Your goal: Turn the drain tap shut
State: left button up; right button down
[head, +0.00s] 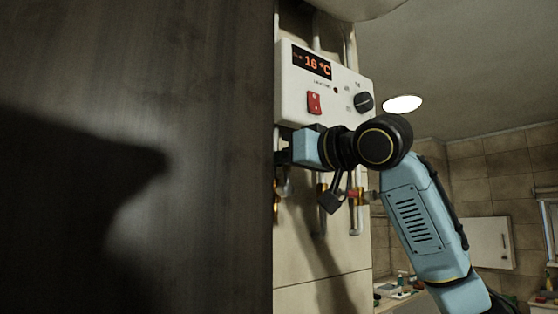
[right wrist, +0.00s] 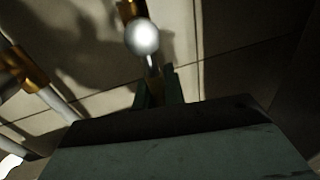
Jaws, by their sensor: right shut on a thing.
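In the right wrist view a metal lever with a shiny round end (right wrist: 142,38) runs down between my right gripper's fingers (right wrist: 158,88). It sits just below a brass fitting (right wrist: 129,9) and appears to be the drain tap's handle. My right gripper is shut on this lever. In the head view the right gripper (head: 283,158) is at the edge of a dark panel, below the white heater box, and its fingertips and the tap are mostly hidden. How far the tap is turned cannot be told. My left gripper is not in view.
A large dark panel (head: 130,220) fills the left of the head view. The white heater control box (head: 290,85) reads 16 °C. A brass valve with red (head: 357,196) and pipes are on the tiled wall. Another brass fitting (right wrist: 33,80) is left in the wrist view.

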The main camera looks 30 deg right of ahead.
jog(key=shift+d, duration=0.1)
jog(key=d+m+b, duration=0.1)
jog(key=m, duration=0.2)
jog(key=d+f+m+t+b, duration=0.1)
jog(key=m+b, duration=0.1)
jog(key=m, duration=0.1)
jog(key=d+m+b, duration=0.1)
jog(key=m, duration=0.2)
jog(key=shift+w+d+f+m+t+h+b, duration=0.15)
jog(key=shift+d+f+m+t+h+b, duration=0.15)
jog(key=shift+d+f, duration=0.05)
jog(key=m+b, duration=0.1)
jog(key=m, duration=0.1)
jog(key=d+f+m+h+b, duration=0.1)
jog(key=m, duration=0.1)
jog(key=shift+f+t, duration=0.15)
jog(key=shift+t, duration=0.15)
jog(key=m+b, duration=0.1)
jog(key=m, duration=0.1)
jog(key=f+m+h+b, duration=0.1)
jog(key=m, duration=0.1)
jog(key=f+m+b, duration=0.1)
jog(key=m, duration=0.1)
jog(key=shift+w+d+t+h, duration=0.1)
jog(key=shift+d+t+h, duration=0.2)
jog(key=shift+d, duration=0.1)
jog(key=shift+f+m, duration=0.15)
jog(key=shift+m, duration=0.25)
jog(key=c, duration=1.5)
grip_release()
